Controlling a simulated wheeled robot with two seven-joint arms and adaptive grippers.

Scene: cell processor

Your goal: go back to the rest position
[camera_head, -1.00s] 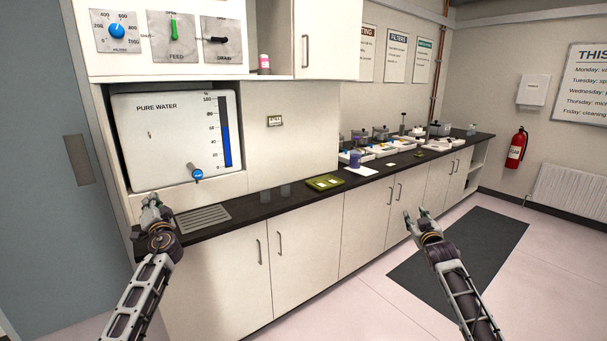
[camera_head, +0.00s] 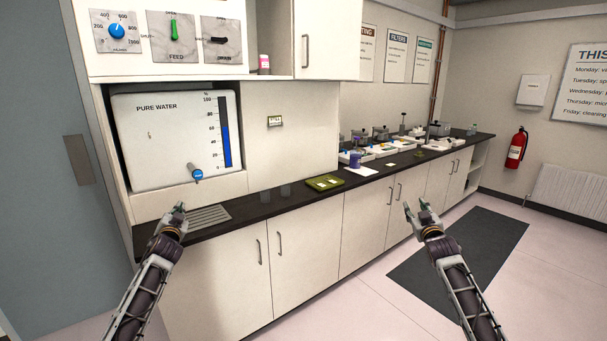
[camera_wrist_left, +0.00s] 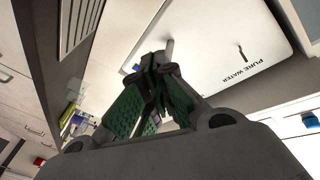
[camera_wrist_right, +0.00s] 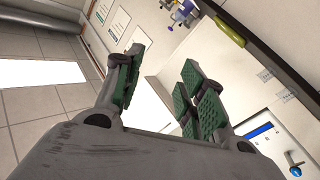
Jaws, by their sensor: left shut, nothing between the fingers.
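My left gripper (camera_head: 180,208) is shut and empty, in front of the counter by the drain grille. In the left wrist view its green-padded fingers (camera_wrist_left: 155,100) meet with nothing held. My right gripper (camera_head: 416,204) is open and empty, over the floor in front of the cabinets. In the right wrist view its green-padded fingers (camera_wrist_right: 160,92) stand apart with nothing between them. Neither gripper touches anything in view.
The dark counter (camera_head: 258,202) carries a drain grille (camera_head: 208,217), a green tray (camera_head: 325,182), a purple bottle (camera_head: 355,159) and lab items farther back. The pure water panel (camera_head: 165,145) is behind my left gripper. A dark floor mat (camera_head: 460,255) lies at right; the floor around is clear.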

